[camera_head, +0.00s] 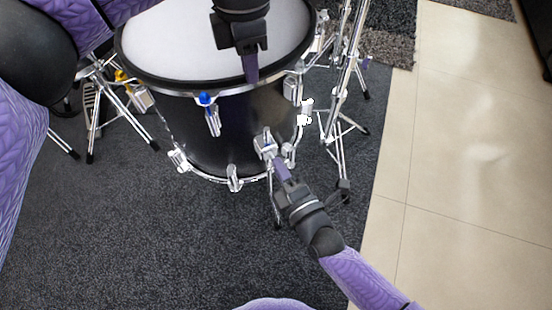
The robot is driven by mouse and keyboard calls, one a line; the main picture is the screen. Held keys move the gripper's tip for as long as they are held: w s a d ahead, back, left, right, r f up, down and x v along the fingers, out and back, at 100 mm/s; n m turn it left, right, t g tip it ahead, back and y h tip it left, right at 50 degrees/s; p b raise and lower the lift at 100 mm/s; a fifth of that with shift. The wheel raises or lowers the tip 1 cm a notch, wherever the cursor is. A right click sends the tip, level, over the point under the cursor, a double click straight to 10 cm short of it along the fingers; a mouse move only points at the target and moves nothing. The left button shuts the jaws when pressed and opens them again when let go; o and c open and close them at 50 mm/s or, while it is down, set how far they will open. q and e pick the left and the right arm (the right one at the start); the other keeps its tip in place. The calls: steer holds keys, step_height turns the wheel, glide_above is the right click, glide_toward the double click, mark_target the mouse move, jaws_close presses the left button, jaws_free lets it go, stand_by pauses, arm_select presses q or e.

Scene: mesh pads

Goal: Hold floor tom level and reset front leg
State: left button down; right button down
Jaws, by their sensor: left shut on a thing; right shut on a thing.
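The floor tom (225,125) is a black drum with a white head and chrome lugs, in the upper middle of the head view. It looks about upright. My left gripper (250,75) is shut on the near rim of the drum, at the top. My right gripper (278,165) is shut at the chrome leg bracket (266,146) low on the drum's near right side. The front leg (272,200) runs down from there, partly hidden behind my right gripper.
A chrome stand (340,110) with spread legs stands close on the right. A black drum stool or seat (35,45) and a chrome stand (97,110) are on the left. Dark carpet (130,235) is open in front, with pale floor tiles (460,170) to the right.

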arm_select(q)
steer(key=shift+a+r, duration=0.15)
steer(key=shift+a, duration=0.05)
arm_select(e)
steer(key=m, duration=1.7)
steer(key=shift+a, duration=0.1)
steer(key=c, duration=1.1)
jaws_free()
steer(key=shift+m, duration=0.4)
steer(key=o, duration=0.5)
steer(key=shift+c, duration=0.2)
steer(key=shift+s, duration=0.15)
